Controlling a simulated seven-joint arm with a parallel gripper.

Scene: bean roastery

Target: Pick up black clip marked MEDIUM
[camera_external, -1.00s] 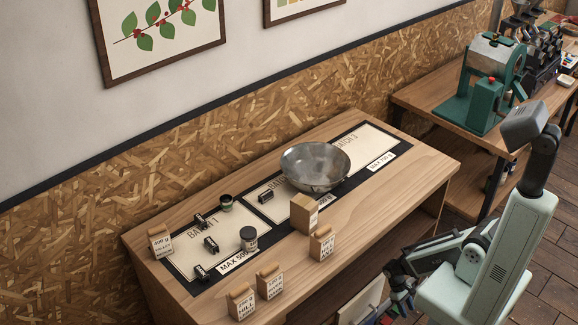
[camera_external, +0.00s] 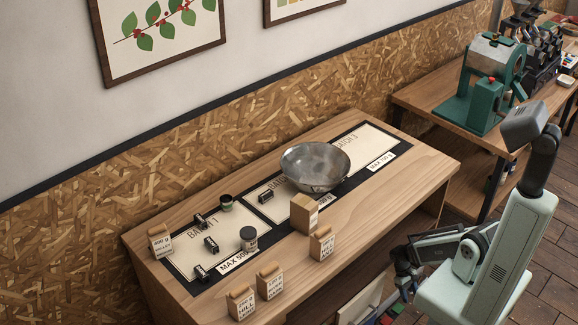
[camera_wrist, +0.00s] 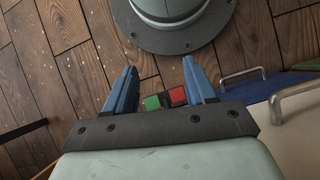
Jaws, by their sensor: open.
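Several small black clips lie on the table in the external view: one at the upper part of the BATCH 1 mat (camera_external: 200,220), one at its middle (camera_external: 211,244), one at its front edge (camera_external: 201,272), and one on the middle mat beside the bowl (camera_external: 265,197). Their markings are too small to read, so I cannot tell which says MEDIUM. My gripper (camera_external: 404,287) is off the table's front right side, well away from the clips. In the wrist view my gripper (camera_wrist: 159,66) has its blue fingers apart with nothing held between them.
A metal bowl (camera_external: 315,167) stands on the mats. A dark jar (camera_external: 248,239), a small open tin (camera_external: 226,203), a cardboard box (camera_external: 304,213) and several labelled bags, including one (camera_external: 322,243) at the front edge, surround the clips. Green (camera_wrist: 152,103) and red (camera_wrist: 178,96) blocks lie below my gripper.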

